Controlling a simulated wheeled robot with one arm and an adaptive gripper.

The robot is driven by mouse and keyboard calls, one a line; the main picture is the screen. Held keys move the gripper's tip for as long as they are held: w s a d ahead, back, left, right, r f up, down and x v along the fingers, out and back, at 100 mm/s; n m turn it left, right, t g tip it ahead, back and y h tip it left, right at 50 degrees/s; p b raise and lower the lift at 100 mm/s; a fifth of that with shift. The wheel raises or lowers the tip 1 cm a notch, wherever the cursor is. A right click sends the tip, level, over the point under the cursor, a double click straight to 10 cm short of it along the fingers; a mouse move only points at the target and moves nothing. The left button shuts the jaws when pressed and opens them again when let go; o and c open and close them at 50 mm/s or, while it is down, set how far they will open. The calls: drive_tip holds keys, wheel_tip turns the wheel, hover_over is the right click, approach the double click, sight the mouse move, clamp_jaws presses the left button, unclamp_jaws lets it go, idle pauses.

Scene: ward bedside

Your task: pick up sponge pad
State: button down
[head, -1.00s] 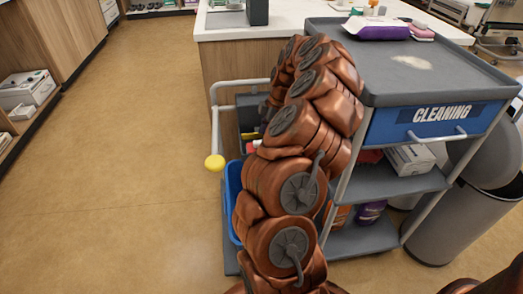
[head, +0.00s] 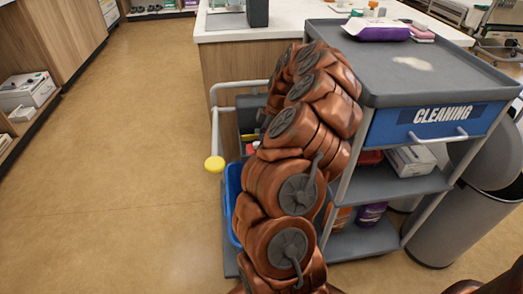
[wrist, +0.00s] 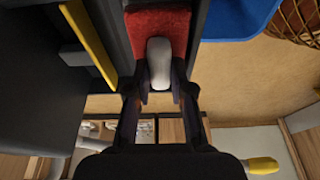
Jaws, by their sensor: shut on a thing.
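In the wrist view, a red, rough-faced pad (wrist: 150,25) with a pale grey rounded grip (wrist: 158,64) fills the space ahead of my fingers; I take it to be the sponge pad. My gripper (wrist: 160,100) has its two dark fingers on either side of the pale grip and is shut on it. The pad sits close between dark walls. In the head view my copper-coloured arm hides the gripper; a bit of red and white shows beside the arm, at the left side of the cart.
The grey cleaning cart (head: 425,85) has a purple pack (head: 377,28) on top and a grey bin (head: 470,215) at its right. A yellow piece (wrist: 88,42) stands left of the pad. A blue bucket (wrist: 240,18) is to the right. Floor on the left is clear.

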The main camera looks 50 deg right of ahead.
drive_tip(key=shift+r, duration=0.15)
wheel_tip(320, 180, up, 10)
drive_tip(key=p, duration=0.1)
drive_tip(key=shift+p, duration=0.3)
drive_tip(key=c, duration=1.5)
unclamp_jaws()
drive_tip(key=shift+c, duration=0.2)
clamp_jaws()
